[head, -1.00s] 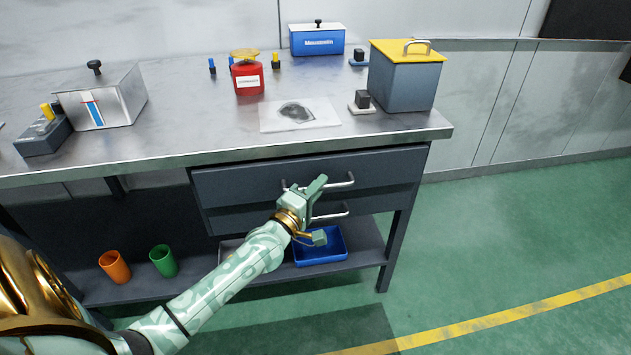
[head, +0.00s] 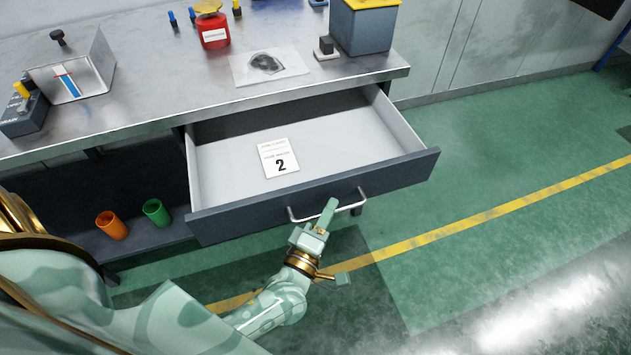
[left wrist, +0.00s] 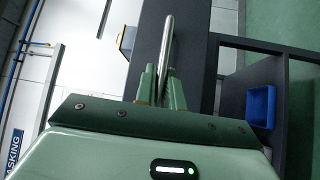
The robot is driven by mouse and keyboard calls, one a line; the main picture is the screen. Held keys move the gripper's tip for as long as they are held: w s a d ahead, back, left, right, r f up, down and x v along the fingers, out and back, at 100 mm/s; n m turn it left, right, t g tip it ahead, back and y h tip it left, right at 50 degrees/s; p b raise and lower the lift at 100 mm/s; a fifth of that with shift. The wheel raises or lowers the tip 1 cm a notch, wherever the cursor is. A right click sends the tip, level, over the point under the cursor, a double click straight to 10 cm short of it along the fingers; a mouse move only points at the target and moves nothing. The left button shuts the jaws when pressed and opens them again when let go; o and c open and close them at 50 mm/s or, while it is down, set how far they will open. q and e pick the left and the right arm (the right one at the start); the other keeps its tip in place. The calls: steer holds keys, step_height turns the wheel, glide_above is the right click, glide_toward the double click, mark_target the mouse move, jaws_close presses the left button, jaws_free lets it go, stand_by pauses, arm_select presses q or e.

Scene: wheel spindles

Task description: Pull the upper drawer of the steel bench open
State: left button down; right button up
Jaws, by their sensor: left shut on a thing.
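The upper drawer (head: 400,176) of the steel bench (head: 140,118) stands well open, its pale inside showing. A white card marked 2 (head: 279,157) lies in it. The bar handle (head: 350,206) is on the drawer's dark front. My left gripper (head: 325,218) is at the handle, shut on it. In the left wrist view the handle (left wrist: 166,55) runs between the two fingers (left wrist: 160,88). The lower drawer is hidden behind the open one in the head view. My right gripper is not in view.
On the bench top stand a red can (head: 212,32), a grey box with yellow lid (head: 362,28), a metal box (head: 78,75) and a clear sheet with a dark patch (head: 268,66). Orange (head: 111,225) and green (head: 156,212) cups stand on the shelf below. The floor at right is clear.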

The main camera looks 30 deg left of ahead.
arm_select(q)
steer(key=shift+s+d+p, duration=0.35)
steer(key=shift+s+d, duration=1.5)
steer(key=shift+d, duration=0.3)
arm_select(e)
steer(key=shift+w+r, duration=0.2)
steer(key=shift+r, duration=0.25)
arm_select(q)
steer(key=c, duration=1.5)
jaws_free()
steer(key=shift+f, duration=0.1)
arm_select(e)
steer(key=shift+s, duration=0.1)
